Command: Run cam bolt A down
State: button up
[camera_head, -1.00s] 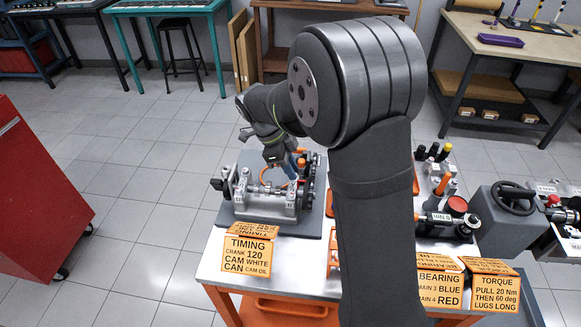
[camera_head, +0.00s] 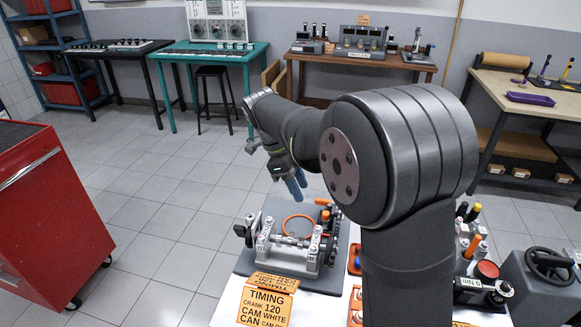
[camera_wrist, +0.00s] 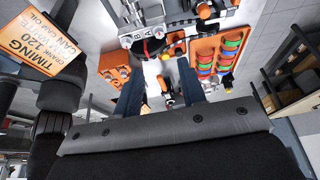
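The grey engine block (camera_head: 292,258) sits on a dark plate at the left end of the workbench, with a shaft across it and an orange ring (camera_head: 298,226) at its top. Its parts also show at the top of the wrist view (camera_wrist: 160,32).
The timing sign (camera_head: 267,302) stands in front of the block. An orange tray of coloured rings (camera_wrist: 222,50) lies beside it in the wrist view. A handwheel device (camera_head: 545,275) is at right. A red cabinet (camera_head: 50,205) stands at left, with open floor between.

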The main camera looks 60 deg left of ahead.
aim_at(318, 227)
jog(key=v, duration=0.5)
jog(key=shift+r, duration=0.3)
jog(key=shift+f, duration=0.1)
jog(key=x, duration=1.7)
jog(key=shift+f, duration=0.2)
jog(key=shift+r, duration=0.1)
